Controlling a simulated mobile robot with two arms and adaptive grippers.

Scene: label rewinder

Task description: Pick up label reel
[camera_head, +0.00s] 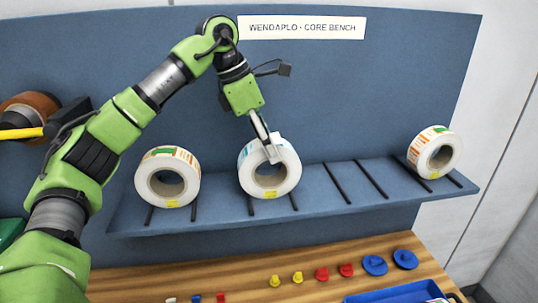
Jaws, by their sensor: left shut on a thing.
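Three white label reels stand upright on a blue shelf (330,210): a left reel (150,178), a middle reel (286,180) and a right reel (442,135). Each has a hollow core and a yellow tag low on its face. My left gripper (272,150) reaches down from above onto the middle reel and is shut on its upper rim, with a finger across its front face. The middle reel is at its place over the dark rails; I cannot tell whether it touches them. My right gripper is not in view.
Dark rails between the middle and right reels are bare. A blue back panel (380,90) carries a sign (301,28). Below, a wooden bench (240,280) holds yellow and red knobs, blue discs (375,265) and a blue tray (400,294). A brown roll (30,108) is at left.

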